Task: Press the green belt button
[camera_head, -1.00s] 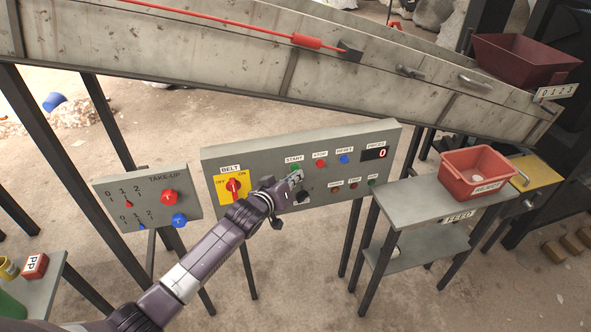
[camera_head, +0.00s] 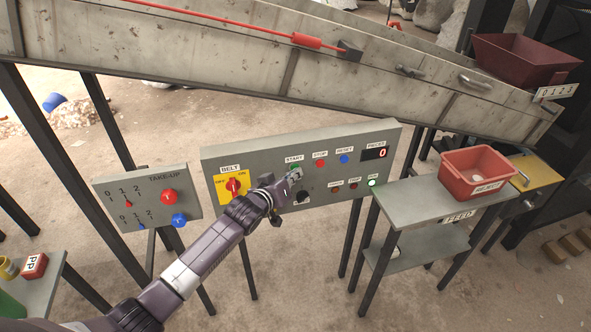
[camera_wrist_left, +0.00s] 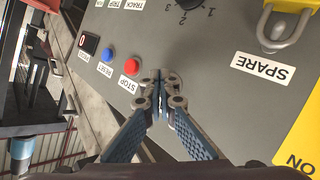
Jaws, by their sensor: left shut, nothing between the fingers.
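The green START button (camera_head: 295,167) is on the grey belt control panel (camera_head: 225,157), just under its START label. Only a sliver of green shows in the head view, behind my left gripper (camera_head: 294,175). The left gripper is shut and empty, with its fingertips at the button. In the wrist view, the closed fingertips (camera_wrist_left: 160,78) are at a round metal collar (camera_wrist_left: 175,80) beside the STOP label, and they cover the button's face. A small green lamp (camera_head: 371,182) at the panel's lower right is lit. My right gripper is not in view.
The red STOP button (camera_head: 320,163) and blue RESET button (camera_head: 344,159) sit close by on the panel. A red BELT switch (camera_head: 233,186) on a yellow plate is to the left. A grey table (camera_head: 405,202) with a red bin (camera_head: 462,182) stands right.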

